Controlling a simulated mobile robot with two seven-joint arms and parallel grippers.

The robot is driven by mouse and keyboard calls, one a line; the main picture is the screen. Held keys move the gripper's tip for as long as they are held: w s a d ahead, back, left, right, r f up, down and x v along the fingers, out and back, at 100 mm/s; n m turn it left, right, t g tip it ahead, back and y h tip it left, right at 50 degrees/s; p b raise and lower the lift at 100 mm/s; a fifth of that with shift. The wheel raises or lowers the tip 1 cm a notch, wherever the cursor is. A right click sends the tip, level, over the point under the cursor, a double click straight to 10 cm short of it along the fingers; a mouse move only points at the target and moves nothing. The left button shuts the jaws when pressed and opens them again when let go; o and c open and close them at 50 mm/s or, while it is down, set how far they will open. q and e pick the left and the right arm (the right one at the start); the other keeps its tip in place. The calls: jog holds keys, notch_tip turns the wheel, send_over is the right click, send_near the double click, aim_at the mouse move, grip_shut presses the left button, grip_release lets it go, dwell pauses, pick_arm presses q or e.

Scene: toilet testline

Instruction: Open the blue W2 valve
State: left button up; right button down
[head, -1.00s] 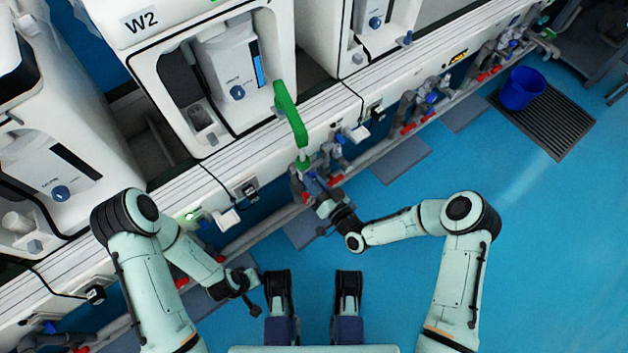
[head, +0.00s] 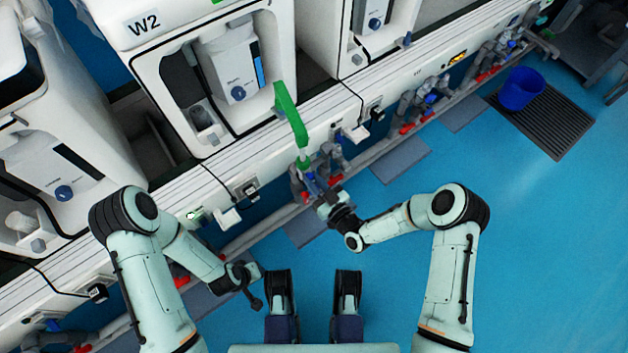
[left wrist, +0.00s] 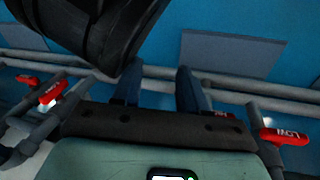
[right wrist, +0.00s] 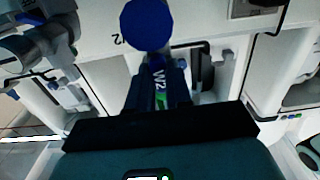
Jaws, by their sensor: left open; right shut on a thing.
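The blue W2 valve handle (right wrist: 158,84) shows in the right wrist view with "W2" lettered on it, between the fingers of my right gripper (right wrist: 160,98). A blue round part (right wrist: 147,24) shows just beyond it. In the head view my right gripper (head: 318,195) reaches the pipework under the W2 machine (head: 235,80), and a bit of the blue handle (head: 312,184) shows at its tip. The exact handle angle is hard to tell. My left gripper (head: 256,299) is open and empty, low in front of the bench; its fingers also show apart in the left wrist view (left wrist: 156,80).
Red levers (left wrist: 285,137) marked "LOW" sit on grey pipes near my left gripper. A blue bucket (head: 521,88) stands on a dark floor grate (head: 550,125) at the right. The blue floor is clear in front.

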dwell(0.3)
jog(key=c, duration=1.3)
grip_release()
pick_arm(q)
jog(key=shift+t, duration=0.4)
jog(key=r, duration=0.1)
jog(key=w+d+r+p, duration=0.1)
jog(key=r+p, duration=0.1)
jog(key=r, duration=0.1)
jog(key=shift+w+d, duration=0.15)
jog(key=shift+w, duration=0.05)
pick_arm(e)
jog(key=v, duration=1.3)
jog(key=shift+s+d, duration=0.15)
jog(key=shift+s, duration=0.05)
jog(key=shift+f, duration=0.1)
